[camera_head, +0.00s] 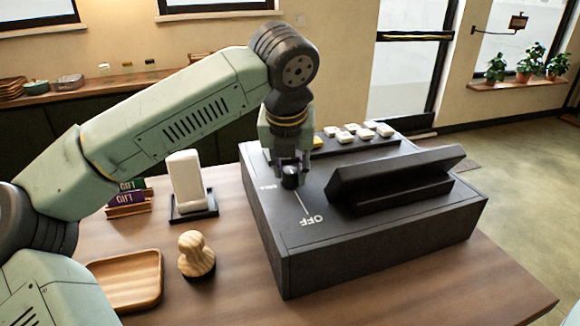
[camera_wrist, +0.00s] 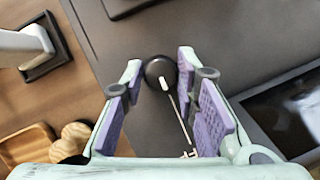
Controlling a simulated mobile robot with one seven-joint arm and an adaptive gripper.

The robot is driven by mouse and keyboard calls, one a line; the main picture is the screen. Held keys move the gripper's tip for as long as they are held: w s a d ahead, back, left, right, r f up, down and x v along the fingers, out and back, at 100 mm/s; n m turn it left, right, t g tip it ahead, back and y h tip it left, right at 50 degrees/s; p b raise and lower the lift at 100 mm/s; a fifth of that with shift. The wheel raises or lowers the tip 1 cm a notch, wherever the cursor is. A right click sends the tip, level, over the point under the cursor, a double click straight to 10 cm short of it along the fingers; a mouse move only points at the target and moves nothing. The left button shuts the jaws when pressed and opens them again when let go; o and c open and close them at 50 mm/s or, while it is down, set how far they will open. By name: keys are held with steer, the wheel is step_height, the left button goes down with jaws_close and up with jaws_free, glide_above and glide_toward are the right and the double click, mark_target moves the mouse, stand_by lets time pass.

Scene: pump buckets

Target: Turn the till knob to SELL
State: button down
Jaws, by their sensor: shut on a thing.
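The till (camera_head: 370,240) is a large dark grey box on the wooden counter. Its round black knob (camera_head: 290,182) is on the top near the left side. My gripper (camera_head: 289,178) points down from above and is shut on the knob. In the wrist view the knob (camera_wrist: 160,70) sits between the purple finger pads, and its white mark points down the picture, roughly along a pale line towards the OFF lettering (camera_wrist: 190,154). In the head view OFF (camera_head: 313,221) reads clearly. Small pale lettering (camera_head: 268,188) left of the knob is too small to read surely.
The till's tilted black display (camera_head: 395,172) rises right of the knob, with pale keys (camera_head: 350,131) behind. Left of the till stand a white card reader (camera_head: 187,180), a wooden stamp (camera_head: 196,254), a wooden tray (camera_head: 130,280) and a small card holder (camera_head: 128,198).

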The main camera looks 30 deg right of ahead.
steer(key=m+h+b, duration=0.1)
steer(key=m, duration=0.2)
steer(key=shift+w+m+g, duration=0.1)
steer(key=shift+m+g, duration=0.3)
steer(key=m+g, duration=0.1)
steer(key=m, duration=0.3)
steer(key=shift+w+m+g+h, duration=0.1)
steer(key=shift+m+g+h, duration=0.2)
steer(key=shift+g+h, duration=0.1)
steer(key=m+g+p, duration=0.1)
steer(key=m, duration=0.3)
steer(key=shift+r+g+p, duration=0.1)
steer(key=shift+g+p, duration=0.25)
steer(key=shift+g, duration=0.05)
steer(key=m+g, duration=0.1)
steer(key=m, duration=0.1)
steer(key=m+p, duration=0.1)
steer(key=m, duration=0.2)
steer(key=shift+w+g+y, duration=0.15)
steer(key=shift+g+y, duration=0.25)
steer(key=shift+m, duration=0.3)
steer(key=c, duration=1.3)
jaws_free()
